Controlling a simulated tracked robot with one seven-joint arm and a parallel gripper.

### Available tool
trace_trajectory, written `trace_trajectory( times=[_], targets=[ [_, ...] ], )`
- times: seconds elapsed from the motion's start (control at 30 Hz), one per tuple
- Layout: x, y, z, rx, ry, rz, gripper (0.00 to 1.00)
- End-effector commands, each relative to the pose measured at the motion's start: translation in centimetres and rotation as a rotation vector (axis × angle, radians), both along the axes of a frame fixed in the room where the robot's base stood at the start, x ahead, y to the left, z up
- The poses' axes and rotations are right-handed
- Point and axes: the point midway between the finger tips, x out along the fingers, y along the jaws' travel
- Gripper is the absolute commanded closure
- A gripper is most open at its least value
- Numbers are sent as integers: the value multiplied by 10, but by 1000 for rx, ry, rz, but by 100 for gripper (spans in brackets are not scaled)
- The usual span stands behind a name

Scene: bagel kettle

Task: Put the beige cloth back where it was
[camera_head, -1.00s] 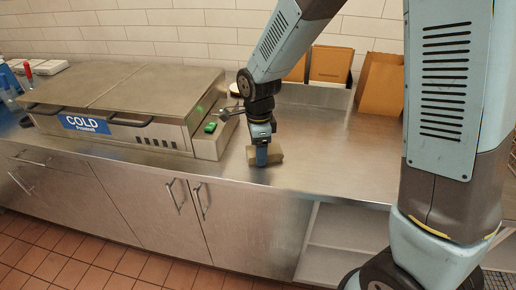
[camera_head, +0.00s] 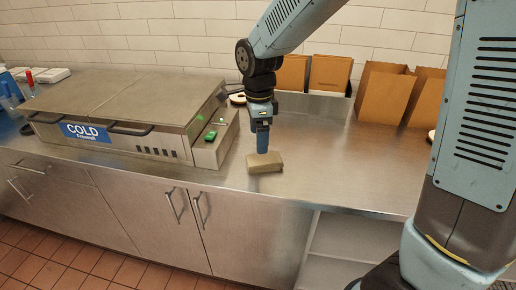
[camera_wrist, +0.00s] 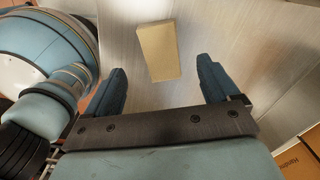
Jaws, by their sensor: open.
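The beige cloth (camera_head: 265,163) is a folded, block-like piece lying flat on the steel counter, right of the cold unit. It also shows in the wrist view (camera_wrist: 158,51), beyond and between my fingertips. My gripper (camera_head: 263,148) is just above the cloth, pointing down. In the wrist view my two blue fingers (camera_wrist: 162,78) are spread wide with nothing between them, and the cloth looks apart from both.
The cold unit (camera_head: 125,110) with a blue label stands to the left, with a small box with green switches (camera_head: 208,145) at its right end. Brown paper bags (camera_head: 385,92) stand at the back right. The steel counter (camera_head: 345,170) right of the cloth is clear.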

Motion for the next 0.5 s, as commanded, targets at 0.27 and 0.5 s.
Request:
trace_trajectory(
  times=[0.27, 0.5],
  targets=[
    [0, 0, 32, 0, -1, 1, 12],
    [0, 0, 37, 0, 1, 1, 12]
  ],
)
